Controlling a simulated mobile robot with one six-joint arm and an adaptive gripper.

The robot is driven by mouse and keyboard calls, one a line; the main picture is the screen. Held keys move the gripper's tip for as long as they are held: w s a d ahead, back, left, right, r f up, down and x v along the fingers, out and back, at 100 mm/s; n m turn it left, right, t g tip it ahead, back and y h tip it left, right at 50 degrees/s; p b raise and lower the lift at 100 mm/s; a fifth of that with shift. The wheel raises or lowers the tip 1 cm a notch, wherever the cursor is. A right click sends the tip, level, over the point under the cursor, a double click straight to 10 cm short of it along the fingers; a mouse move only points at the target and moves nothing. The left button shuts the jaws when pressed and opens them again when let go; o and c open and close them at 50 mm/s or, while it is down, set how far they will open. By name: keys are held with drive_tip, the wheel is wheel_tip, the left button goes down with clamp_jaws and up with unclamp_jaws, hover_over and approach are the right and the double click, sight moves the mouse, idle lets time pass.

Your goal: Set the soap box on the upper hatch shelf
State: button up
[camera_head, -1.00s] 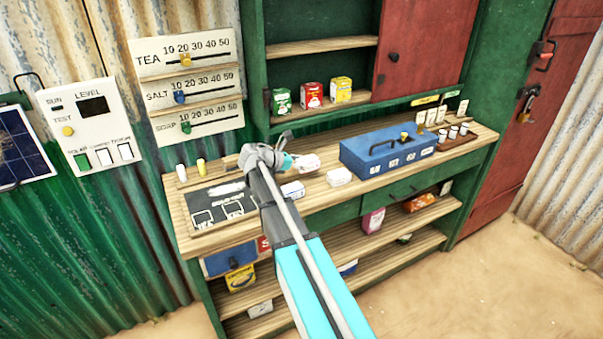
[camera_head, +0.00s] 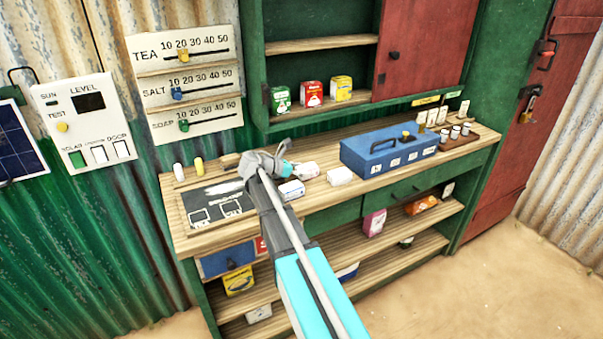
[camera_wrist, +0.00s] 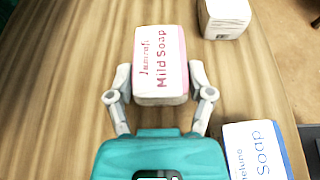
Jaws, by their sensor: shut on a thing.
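My gripper (camera_wrist: 160,82) is shut on a white and pink box marked "Mild Soap" (camera_wrist: 161,50), with one finger on each side. In the head view my gripper (camera_head: 287,169) is over the counter, and the held soap box shows just right of it (camera_head: 306,171). I cannot tell whether the box touches the wood. The hatch's upper shelf (camera_head: 320,44) is at the back of the green cabinet, and its visible left part is bare. A red sliding door (camera_head: 425,45) covers the right part.
A blue-and-white soap box (camera_wrist: 256,152) and a white box (camera_wrist: 226,17) lie close by on the counter (camera_head: 320,196). A blue case (camera_head: 389,150) stands to the right. Green, red and yellow packets (camera_head: 312,94) stand on the hatch's lower shelf.

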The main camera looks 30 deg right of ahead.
drive_tip(key=shift+f, duration=0.15)
drive_tip(key=o, duration=1.1)
drive_tip(key=shift+o, duration=0.2)
drive_tip(key=shift+r, duration=0.25)
drive_tip(key=p+v, duration=0.4)
drive_tip(key=v, duration=0.6)
drive_tip(key=shift+a+r, duration=0.2)
drive_tip(key=shift+p+v, duration=0.3)
drive_tip(key=shift+v, duration=0.5)
drive_tip(key=shift+f, duration=0.15)
